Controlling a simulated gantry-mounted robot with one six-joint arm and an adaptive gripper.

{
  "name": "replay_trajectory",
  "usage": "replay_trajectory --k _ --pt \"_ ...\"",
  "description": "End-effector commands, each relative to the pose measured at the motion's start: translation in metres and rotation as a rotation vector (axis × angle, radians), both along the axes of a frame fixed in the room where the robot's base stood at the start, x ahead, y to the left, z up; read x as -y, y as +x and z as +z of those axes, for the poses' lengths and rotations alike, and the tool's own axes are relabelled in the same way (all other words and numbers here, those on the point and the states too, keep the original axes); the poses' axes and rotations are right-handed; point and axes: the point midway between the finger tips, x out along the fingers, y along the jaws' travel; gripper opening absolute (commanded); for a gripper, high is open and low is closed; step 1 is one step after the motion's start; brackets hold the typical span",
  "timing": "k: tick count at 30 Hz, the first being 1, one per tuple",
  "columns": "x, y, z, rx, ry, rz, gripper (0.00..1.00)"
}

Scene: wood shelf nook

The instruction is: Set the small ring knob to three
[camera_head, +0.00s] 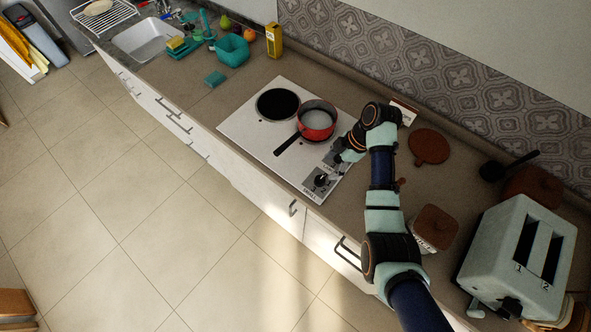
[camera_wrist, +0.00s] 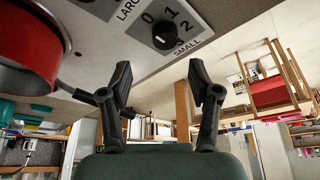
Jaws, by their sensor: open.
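The small ring knob (camera_wrist: 165,35) is a round black dial on a pale plate in the wrist view, labelled SMALL, with 0, 1 and 2 readable around it. I cannot tell its setting for sure. Part of the label LARGE (camera_wrist: 127,9) shows at the top. In the head view my arm partly hides the control area.
A red pot (camera_head: 316,122) stands on the cooktop close to my gripper, and it also shows in the wrist view (camera_wrist: 30,45). A brown-lidded canister (camera_head: 435,226) and a toaster (camera_head: 520,255) stand to the right. The counter left of the cooktop has free room.

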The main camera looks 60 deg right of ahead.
Motion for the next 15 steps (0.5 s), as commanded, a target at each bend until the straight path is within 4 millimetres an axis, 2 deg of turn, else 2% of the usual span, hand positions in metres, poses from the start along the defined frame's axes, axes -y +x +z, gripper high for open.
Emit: replay_trajectory --k 5,15 --pt "-0.002 0.002 -0.006 0.000 0.001 0.003 0.62" --pt "-0.017 0.020 -0.061 -0.002 0.001 0.003 0.62"
